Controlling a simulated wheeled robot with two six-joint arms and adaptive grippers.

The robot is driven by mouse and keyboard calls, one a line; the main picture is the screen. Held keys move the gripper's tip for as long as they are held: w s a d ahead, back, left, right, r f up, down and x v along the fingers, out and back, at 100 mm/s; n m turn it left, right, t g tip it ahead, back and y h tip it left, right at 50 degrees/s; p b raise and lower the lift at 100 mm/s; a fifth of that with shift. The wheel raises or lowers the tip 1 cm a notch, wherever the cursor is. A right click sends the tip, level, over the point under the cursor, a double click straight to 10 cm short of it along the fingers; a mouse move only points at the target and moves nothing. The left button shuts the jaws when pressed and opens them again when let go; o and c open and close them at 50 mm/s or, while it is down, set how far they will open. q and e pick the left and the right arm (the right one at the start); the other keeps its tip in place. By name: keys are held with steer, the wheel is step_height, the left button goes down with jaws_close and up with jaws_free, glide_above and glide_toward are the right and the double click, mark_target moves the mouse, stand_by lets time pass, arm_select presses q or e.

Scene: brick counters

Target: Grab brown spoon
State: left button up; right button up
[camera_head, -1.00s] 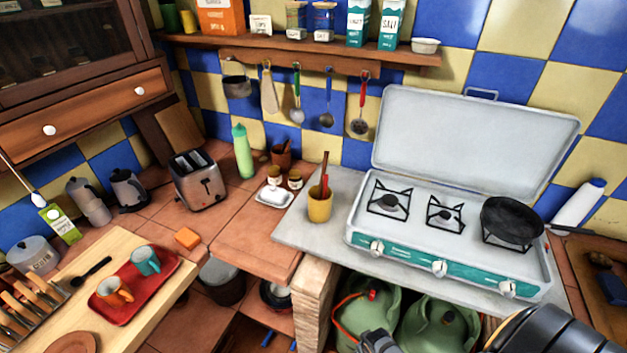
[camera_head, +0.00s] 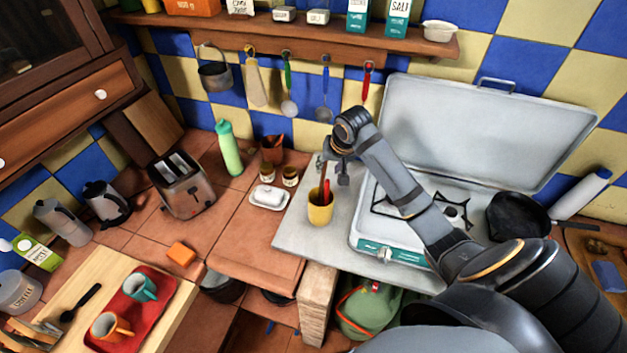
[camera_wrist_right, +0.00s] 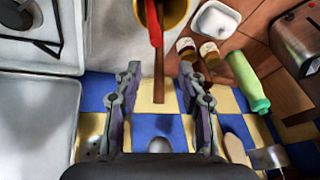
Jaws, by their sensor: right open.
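A yellow cup (camera_head: 320,213) stands upright on the grey slab left of the stove and holds a red handle (camera_head: 327,193) and a brown handle (camera_head: 323,166). The brown handle, seemingly the brown spoon, also shows in the right wrist view (camera_wrist_right: 159,84), beside the red one (camera_wrist_right: 154,25). Its lower end is hidden in the cup. My right gripper (camera_head: 333,172) is open and empty just above the cup, close to the handles. In the right wrist view the brown handle appears between its fingers (camera_wrist_right: 160,78); contact cannot be told. My left gripper is out of view.
The stove (camera_head: 384,252) with its raised lid is right of the cup, under my right arm. A white butter dish (camera_head: 268,197) and small jars stand left of it. A green bottle (camera_head: 229,148) and toaster (camera_head: 181,184) are further left. Utensils hang behind.

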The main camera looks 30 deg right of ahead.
mark_target(323, 180)
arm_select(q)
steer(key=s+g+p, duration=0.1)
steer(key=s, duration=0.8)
arm_select(e)
steer(key=f, duration=0.4)
steer(key=shift+w, duration=0.2)
steer(key=shift+w+f+p, duration=0.7)
steer(key=shift+p, duration=0.3)
steer(key=shift+p+x, duration=0.4)
steer(key=shift+x, duration=1.45)
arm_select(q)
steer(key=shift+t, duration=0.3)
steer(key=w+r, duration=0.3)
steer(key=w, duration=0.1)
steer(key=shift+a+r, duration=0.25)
arm_select(e)
jaws_close()
